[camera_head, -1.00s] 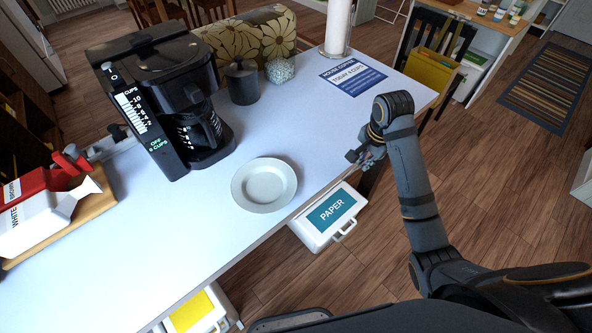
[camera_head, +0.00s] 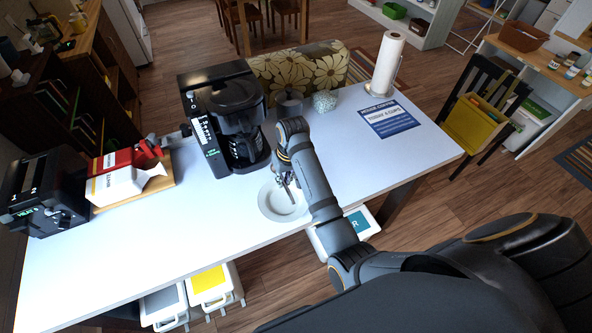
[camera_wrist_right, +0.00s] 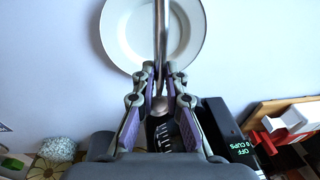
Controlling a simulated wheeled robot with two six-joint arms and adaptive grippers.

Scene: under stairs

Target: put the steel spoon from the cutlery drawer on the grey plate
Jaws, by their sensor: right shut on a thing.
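The grey plate (camera_head: 268,209) lies on the white-topped table, in front of the coffee maker. It also shows at the top of the wrist view (camera_wrist_right: 115,35). My right gripper (camera_head: 286,186) is over the plate in the head view, its arm covering part of the right side. In the wrist view the right gripper (camera_wrist_right: 161,76) is shut on the steel spoon (camera_wrist_right: 161,28), whose handle stretches over the plate and whose rounded bowl shows between the fingers. Whether the spoon touches the plate I cannot tell. The cutlery drawer cannot be made out. My left gripper is not in view.
The black coffee maker (camera_head: 232,118) stands close behind the plate. A dark canister (camera_head: 289,104), a paper towel roll (camera_head: 388,62) and a blue sign (camera_head: 389,118) are farther back. Cartons on a wooden board (camera_head: 165,185) lie left. The table's front left is clear.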

